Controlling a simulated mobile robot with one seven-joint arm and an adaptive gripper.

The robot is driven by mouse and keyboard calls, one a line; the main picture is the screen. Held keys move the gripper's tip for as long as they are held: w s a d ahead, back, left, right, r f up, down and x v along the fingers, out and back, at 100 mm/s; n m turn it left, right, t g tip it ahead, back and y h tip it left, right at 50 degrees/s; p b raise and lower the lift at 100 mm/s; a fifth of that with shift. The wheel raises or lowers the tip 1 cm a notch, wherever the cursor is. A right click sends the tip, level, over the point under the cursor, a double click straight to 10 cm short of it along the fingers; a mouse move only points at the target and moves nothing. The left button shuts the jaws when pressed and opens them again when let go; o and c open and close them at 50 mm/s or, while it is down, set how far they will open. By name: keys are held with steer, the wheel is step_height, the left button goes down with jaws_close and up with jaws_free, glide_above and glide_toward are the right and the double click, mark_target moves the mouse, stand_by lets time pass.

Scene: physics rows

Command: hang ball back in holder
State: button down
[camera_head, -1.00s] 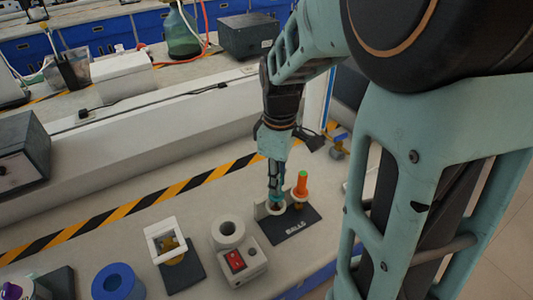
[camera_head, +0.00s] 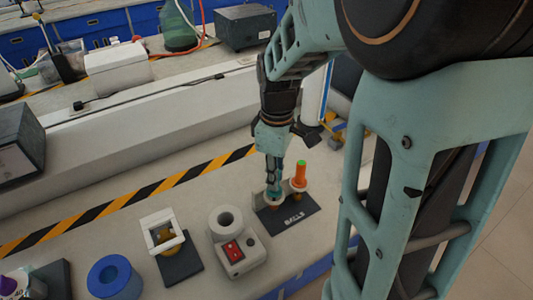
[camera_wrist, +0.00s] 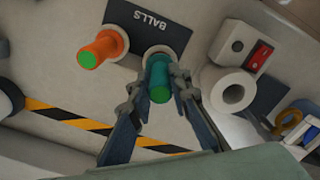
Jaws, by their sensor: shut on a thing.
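The ball holder has a dark base plate marked BALLS (camera_head: 292,222), also in the wrist view (camera_wrist: 152,22), with two pale ring sockets. My gripper (camera_head: 273,186) is over the left socket in the head view. In the wrist view my gripper (camera_wrist: 160,85) is shut on a teal handle with a green top (camera_wrist: 159,92). The handle stands roughly upright at the socket's pale ring (camera_wrist: 157,51). The ball beneath is mostly hidden, so its seating is unclear. An orange handle with a green tip (camera_head: 300,174) stands in the other socket, also in the wrist view (camera_wrist: 101,48).
A white device with a red switch and round opening (camera_head: 234,244) stands just left of the holder. Further left are a white frame on a dark base (camera_head: 163,231) and a blue ring (camera_head: 114,277). Striped tape (camera_head: 130,202) runs behind over clear bench.

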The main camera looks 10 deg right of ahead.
steer(key=shift+f+b, duration=0.35)
steer(key=shift+f, duration=0.25)
steer(key=c, duration=1.3)
jaws_free()
steer(key=shift+r, duration=0.1)
steer(key=shift+r+p, duration=2.9)
steer(key=shift+r, duration=0.65)
